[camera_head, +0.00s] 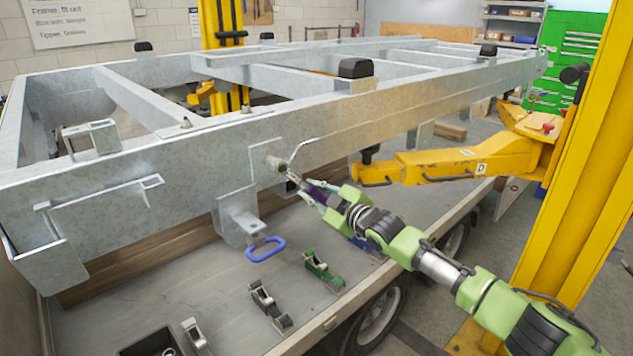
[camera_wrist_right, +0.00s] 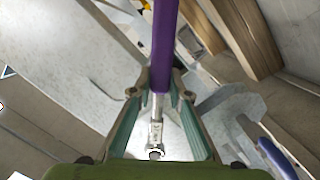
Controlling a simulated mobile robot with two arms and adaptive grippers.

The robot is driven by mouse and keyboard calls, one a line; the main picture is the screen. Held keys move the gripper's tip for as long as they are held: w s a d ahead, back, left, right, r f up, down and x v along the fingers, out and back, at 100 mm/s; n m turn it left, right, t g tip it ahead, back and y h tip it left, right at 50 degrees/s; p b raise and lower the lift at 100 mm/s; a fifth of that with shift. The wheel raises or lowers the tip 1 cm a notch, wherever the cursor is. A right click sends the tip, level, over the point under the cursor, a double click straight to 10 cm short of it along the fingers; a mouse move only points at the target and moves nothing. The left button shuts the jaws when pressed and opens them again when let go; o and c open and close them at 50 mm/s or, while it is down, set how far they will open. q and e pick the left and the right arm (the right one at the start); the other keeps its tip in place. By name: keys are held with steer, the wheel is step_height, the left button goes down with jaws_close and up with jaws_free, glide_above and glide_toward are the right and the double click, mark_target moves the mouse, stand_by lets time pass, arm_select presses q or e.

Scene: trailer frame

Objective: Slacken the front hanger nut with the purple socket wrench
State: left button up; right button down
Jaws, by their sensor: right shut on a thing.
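Only a little purple shows in the head view. A hanger bracket (camera_head: 236,215) hangs under the frame, left of the gripper. I cannot make out the front hanger nut. My left gripper is not in view.
A blue loop handle (camera_head: 264,249) is beside the bracket. A green-and-silver tool (camera_head: 322,270) and dark clamp-like pieces (camera_head: 268,305) lie on the grey deck below. A yellow lift arm (camera_head: 460,165) and yellow post (camera_head: 570,180) stand to the right.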

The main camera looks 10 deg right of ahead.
steer(key=s+a+f+m+p, duration=0.1)
steer(key=s+a+f+m, duration=0.2)
steer(key=a+m, duration=0.1)
steer(key=shift+s+a+m+g+y+p, duration=0.2)
steer(key=shift+a+m+g+y+p, duration=0.15)
steer(key=shift+m, duration=0.25)
steer(key=shift+s+d, duration=0.1)
steer(key=shift+d, duration=0.05)
steer(key=shift+s+d, duration=0.15)
steer(key=shift+s, duration=0.05)
stand_by(0.3)
steer(key=shift+s+d, duration=0.1)
steer(key=shift+s, duration=0.1)
steer(key=shift+s+d, duration=0.15)
steer(key=shift+s, duration=0.05)
steer(key=shift+s+d+p, duration=0.2)
steer(key=shift+p, duration=0.1)
stand_by(0.6)
